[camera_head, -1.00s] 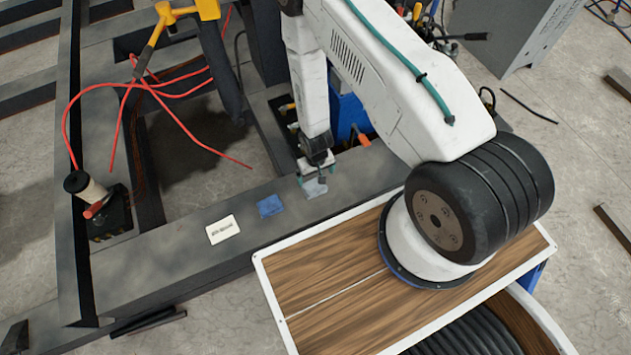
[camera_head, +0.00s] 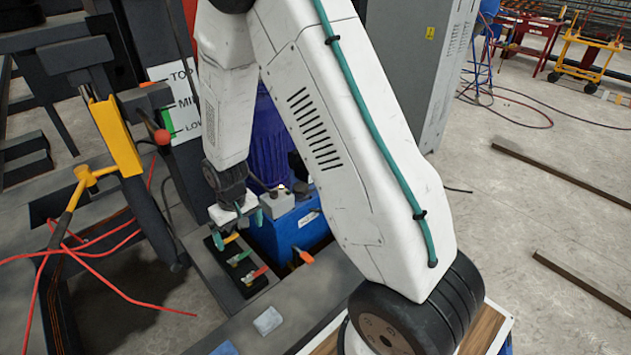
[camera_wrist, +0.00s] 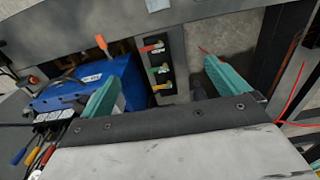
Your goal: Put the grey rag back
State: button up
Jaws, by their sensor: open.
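The grey rag (camera_head: 267,320) lies as a small flat pale patch on the dark steel beam (camera_head: 303,298). It also shows at the top edge of the wrist view (camera_wrist: 157,5). The blue rag (camera_head: 225,349) lies to its left, partly cut off by the frame's bottom edge. My gripper (camera_head: 239,230) is raised behind the grey rag and apart from it, above a black strip with coloured levers (camera_head: 240,268). In the wrist view my gripper's (camera_wrist: 160,75) teal fingers stand wide apart with nothing between them.
A blue box (camera_head: 290,235) stands right beside my gripper, with an orange-handled tool (camera_head: 303,256) at its front. A yellow-handled post (camera_head: 118,135) and loose red cables (camera_head: 90,255) are to the left. A grey cabinet (camera_head: 405,70) stands behind.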

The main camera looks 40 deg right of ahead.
jog(key=s+d+r, duration=0.1)
jog(key=s+r, duration=0.3)
jog(key=r, duration=0.6)
jog(key=s+r, duration=0.4)
jog(key=r, duration=0.6)
jog(key=s+r, duration=0.6)
jog(key=s, duration=0.4)
jog(key=s+d+r, duration=0.1)
jog(key=s+r, duration=0.5)
jog(key=s, duration=0.3)
jog(key=shift+s+t, duration=0.35)
jog(key=shift+t, duration=0.05)
jog(key=shift+d, duration=0.1)
